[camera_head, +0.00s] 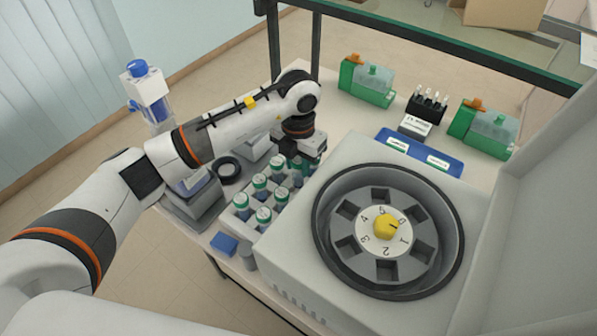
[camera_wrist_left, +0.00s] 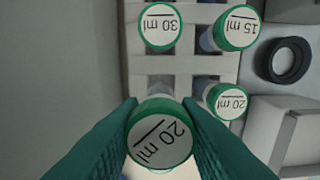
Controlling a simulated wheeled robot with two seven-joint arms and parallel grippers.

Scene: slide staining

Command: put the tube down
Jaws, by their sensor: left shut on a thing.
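My left gripper (camera_head: 303,163) is over the far right end of the white tube rack (camera_head: 246,230), beside the centrifuge. In the left wrist view the green fingers of the left gripper (camera_wrist_left: 160,125) are shut on a tube with a green cap marked 20 ml (camera_wrist_left: 160,143). The tube's lower part is hidden, so I cannot tell whether it stands in a rack hole. Other green-capped tubes stand in the rack (camera_wrist_left: 183,66), marked 30 ml (camera_wrist_left: 160,26), 15 ml (camera_wrist_left: 235,27) and 20 ml (camera_wrist_left: 227,100). My right gripper is not in view.
The open centrifuge (camera_head: 345,155) with its numbered rotor (camera_head: 385,240) stands right of the rack. A black ring (camera_head: 228,169) and a grey device (camera_head: 190,205) lie left of it.

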